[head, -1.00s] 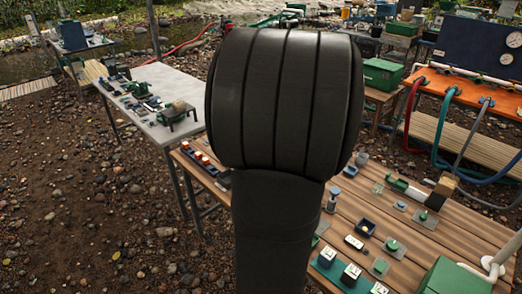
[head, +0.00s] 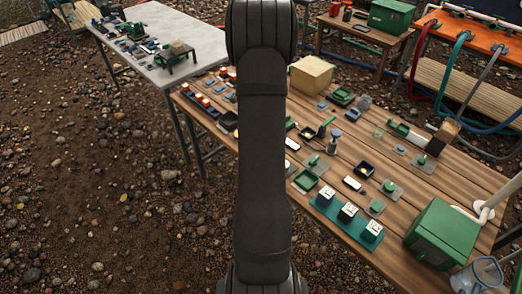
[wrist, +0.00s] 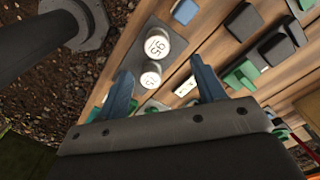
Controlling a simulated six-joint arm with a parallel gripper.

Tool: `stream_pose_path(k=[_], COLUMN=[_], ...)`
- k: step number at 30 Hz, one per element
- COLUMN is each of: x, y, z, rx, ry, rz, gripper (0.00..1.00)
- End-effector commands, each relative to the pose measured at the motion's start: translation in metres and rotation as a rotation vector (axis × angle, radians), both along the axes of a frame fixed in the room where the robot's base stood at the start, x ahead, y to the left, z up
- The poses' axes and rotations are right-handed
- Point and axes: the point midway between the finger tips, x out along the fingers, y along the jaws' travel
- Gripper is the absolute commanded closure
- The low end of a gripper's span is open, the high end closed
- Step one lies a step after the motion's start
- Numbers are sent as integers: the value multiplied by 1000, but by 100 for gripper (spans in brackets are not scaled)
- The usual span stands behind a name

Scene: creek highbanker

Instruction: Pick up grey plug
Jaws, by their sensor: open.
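My gripper (wrist: 166,84) shows in the wrist view with its two blue fingers spread apart and nothing between them. It hangs over the wooden table (head: 450,178), tilted to it. Dark grey pieces with raised tops (wrist: 243,22) and (wrist: 278,48) lie up and right of the fingers. I cannot tell whether either is the grey plug. A grey plate with two white-topped round pieces (wrist: 158,42) lies beyond the fingers, up and left. In the head view my arm hides the gripper and part of the table, and the small pieces there are too small to name surely.
Small parts crowd the table. A teal tray (head: 324,207) with white-topped blocks is near its front edge, a green box (head: 440,236) and a clear jar (head: 474,276) at the right. A tan block (head: 311,74) stands at the back. A grey table (head: 150,50) is behind left.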

Motion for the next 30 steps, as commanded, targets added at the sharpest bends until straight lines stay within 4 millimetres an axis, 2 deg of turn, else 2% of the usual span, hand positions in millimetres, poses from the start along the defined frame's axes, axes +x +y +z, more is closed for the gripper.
stream_pose_path(k=[1, 6, 16, 24, 30], x=[-1, -1, -2, -6, -5], y=[0, 0, -1, -3, -3], z=[-13, -42, -63, -101, -105], rx=[-1, 0, 0, 0, 0], ry=[5, 3, 1, 2, -1], rz=[0, 1, 1, 1, 1], gripper=[37, 37, 37, 37, 37])
